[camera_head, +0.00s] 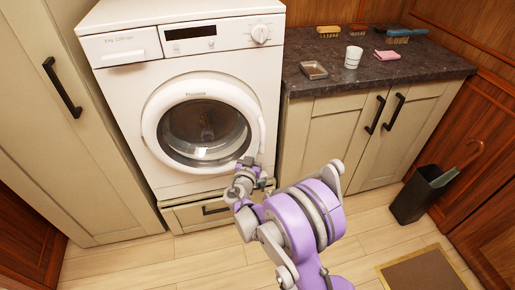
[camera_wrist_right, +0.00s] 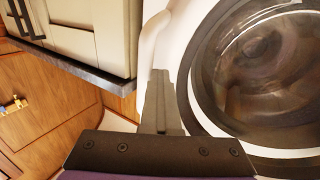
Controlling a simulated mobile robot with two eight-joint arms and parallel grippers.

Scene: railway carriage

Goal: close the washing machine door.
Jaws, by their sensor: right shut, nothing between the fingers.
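The white washing machine (camera_head: 203,35) stands between a tall cabinet and a counter. Its round door (camera_head: 150,128) has a broad white ring and dark glass. It lies flat or nearly flat against the front; I cannot tell whether a small gap remains. My right gripper (camera_head: 247,163) is shut and empty at the door's lower right edge. In the right wrist view the shut fingers (camera_wrist_right: 160,85) are beside the white rim and dark glass of the door (camera_wrist_right: 270,80). I cannot tell whether they touch it. My left gripper is out of view.
A drawer (camera_head: 185,217) sits under the machine. The dark counter (camera_head: 420,68) at right bears a cup (camera_head: 353,57), a small tray (camera_head: 314,70), a pink cloth (camera_head: 387,55) and brushes. A black bin (camera_head: 412,200) and a mat (camera_head: 425,272) are on the right floor.

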